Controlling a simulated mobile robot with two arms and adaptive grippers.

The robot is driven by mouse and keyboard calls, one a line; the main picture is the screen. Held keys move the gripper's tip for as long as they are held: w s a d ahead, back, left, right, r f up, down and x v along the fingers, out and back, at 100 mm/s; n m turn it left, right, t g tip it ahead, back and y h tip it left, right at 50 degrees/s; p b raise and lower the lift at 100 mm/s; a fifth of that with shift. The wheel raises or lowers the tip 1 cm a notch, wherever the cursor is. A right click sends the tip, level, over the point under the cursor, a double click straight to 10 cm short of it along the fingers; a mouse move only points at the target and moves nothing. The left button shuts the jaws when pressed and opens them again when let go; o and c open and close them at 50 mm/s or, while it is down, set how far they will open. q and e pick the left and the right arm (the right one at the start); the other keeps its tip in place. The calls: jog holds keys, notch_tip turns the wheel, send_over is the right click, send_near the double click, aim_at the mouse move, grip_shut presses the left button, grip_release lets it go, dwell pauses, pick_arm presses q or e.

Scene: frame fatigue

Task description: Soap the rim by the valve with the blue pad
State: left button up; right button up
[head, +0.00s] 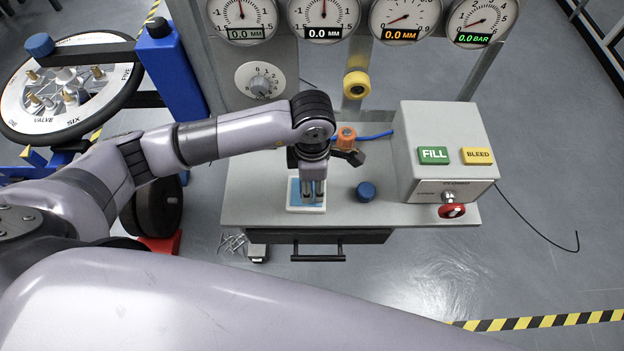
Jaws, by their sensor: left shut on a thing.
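My left gripper (312,191) points straight down at the bench. Its fingers are shut on a light-blue pad (297,192) in a shallow white tray (305,209). The fingers cover much of the pad, so I cannot tell whether it touches the tray floor. The wheel (22,122) lies tilted at the upper left, away from the gripper. Its rim carries the words VALVE, SIX, ONE and FIVE; the word VALVE is on the near side. My right gripper is out of view.
A dark-blue round piece (366,192) stands right of the tray. An orange tool (346,138) with a blue hose lies behind my gripper. The grey FILL and BLEED box (448,165) stands at the bench's right. Dial gauges (323,18) hang above. A blue post (178,80) stands beside the wheel.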

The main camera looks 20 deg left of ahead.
pick_arm(q)
jog(key=shift+f+b, duration=0.5)
dwell(0.9)
jog(key=shift+s+f+b, duration=0.1)
jog(key=shift+b, duration=0.25)
dwell(1.2)
jog(key=shift+r+p, duration=1.9)
jog(key=shift+r, duration=1.7)
